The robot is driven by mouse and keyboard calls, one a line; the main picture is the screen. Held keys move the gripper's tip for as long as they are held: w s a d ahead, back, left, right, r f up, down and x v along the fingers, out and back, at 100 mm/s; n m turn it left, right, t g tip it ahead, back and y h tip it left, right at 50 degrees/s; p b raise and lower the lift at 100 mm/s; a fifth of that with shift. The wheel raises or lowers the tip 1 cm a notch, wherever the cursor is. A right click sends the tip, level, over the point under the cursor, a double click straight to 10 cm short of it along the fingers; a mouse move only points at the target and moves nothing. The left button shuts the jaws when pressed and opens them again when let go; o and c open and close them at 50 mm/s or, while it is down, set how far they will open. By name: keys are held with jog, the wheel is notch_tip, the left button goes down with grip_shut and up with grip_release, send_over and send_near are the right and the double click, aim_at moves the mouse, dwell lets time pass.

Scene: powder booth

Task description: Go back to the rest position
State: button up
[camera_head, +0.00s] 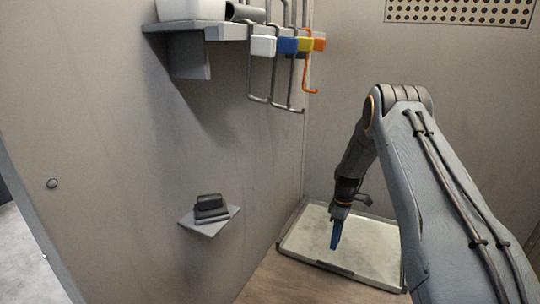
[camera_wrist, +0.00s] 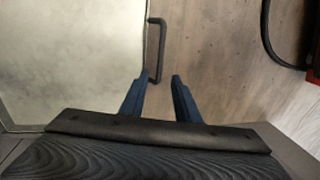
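My gripper (camera_wrist: 161,97) has two blue fingers, which show apart with nothing between them in the wrist view. In the head view, my gripper (camera_head: 335,236) points down above the pale tray (camera_head: 292,243) on the floor. In the wrist view the tray (camera_wrist: 65,60) lies to the left below the fingers, and its dark handle (camera_wrist: 153,50) is beyond the fingertips.
A wall shelf (camera_head: 205,34) holds a white bin (camera_head: 192,9). Wire hooks with white, blue (camera_head: 287,46), yellow and orange tags hang beside it. A small ledge (camera_head: 200,229) lower on the left wall bears dark stacked pads (camera_head: 211,207). Wood-look floor (camera_head: 275,285) is clear in front of the tray.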

jog(key=s+a+r+m+t, duration=0.1)
jog(key=s+a+r+m, duration=0.3)
jog(key=r, duration=0.5)
jog(key=s+a+r+m+t, duration=0.1)
jog(key=s+a+r+m, duration=0.15)
jog(key=s+r, duration=0.5)
jog(key=s+a+r+m+t+h, duration=0.1)
jog(key=s+a+r+m, duration=0.2)
jog(key=s, duration=0.5)
jog(key=s+a+r+m+t, duration=0.1)
jog(key=s+a+r+m, duration=0.1)
jog(key=s+r, duration=0.5)
jog(key=s+a+r+n+g+y+p, duration=0.1)
jog(key=s+a+r+n+p, duration=0.2)
jog(key=s+a+r, duration=0.55)
jog(key=s+a+r+n+g+y+p, duration=0.1)
jog(key=s+a+r+n+p, duration=0.3)
jog(key=s+a, duration=0.75)
jog(key=d+r+m+p, duration=0.2)
jog(key=d+r+p, duration=0.4)
jog(key=r+p, duration=0.3)
jog(key=d+r+m+h+p, duration=0.1)
jog(key=d+r+p, duration=0.6)
jog(key=p, duration=0.8)
jog(key=d+r+m+h+p, duration=0.1)
jog(key=d+r+m+p, duration=0.2)
jog(key=r+p, duration=0.9)
jog(key=shift+w+d+r+m, duration=0.35)
jog(key=shift+w+d+r, duration=0.1)
jog(key=shift+d, duration=1.45)
